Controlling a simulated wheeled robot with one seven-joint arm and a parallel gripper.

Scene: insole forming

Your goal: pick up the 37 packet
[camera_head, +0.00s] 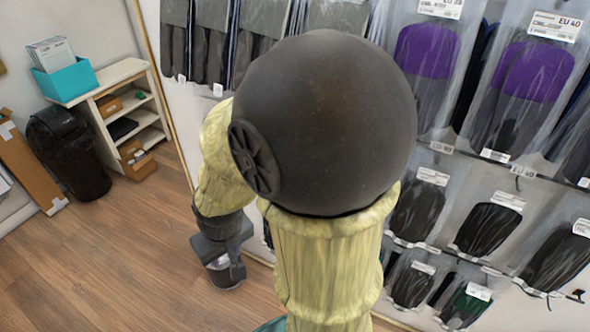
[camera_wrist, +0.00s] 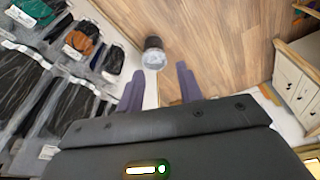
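Clear packets of dark insoles hang in rows on the wall rack. No label reading 37 can be made out, so I cannot tell which packet is the 37 one. Small dark packets hang lower right in the head view, such as a black one (camera_head: 487,228) and a green-marked one (camera_head: 463,308). In the wrist view, packets with green (camera_wrist: 35,8), orange (camera_wrist: 82,40) and black (camera_wrist: 25,95) contents lie to the left of my gripper (camera_wrist: 159,88). My gripper is open, with nothing between its two purple-grey fingers. In the head view, my arm hides the middle of the rack.
A purple-topped packet (camera_head: 533,70) bears an EU 40 label. A small dark cylinder with a pale end (camera_wrist: 153,54) shows beyond the fingertips. A black bin (camera_head: 68,150) and white shelf unit (camera_head: 122,108) stand at left. The wooden floor (camera_head: 120,255) between is clear.

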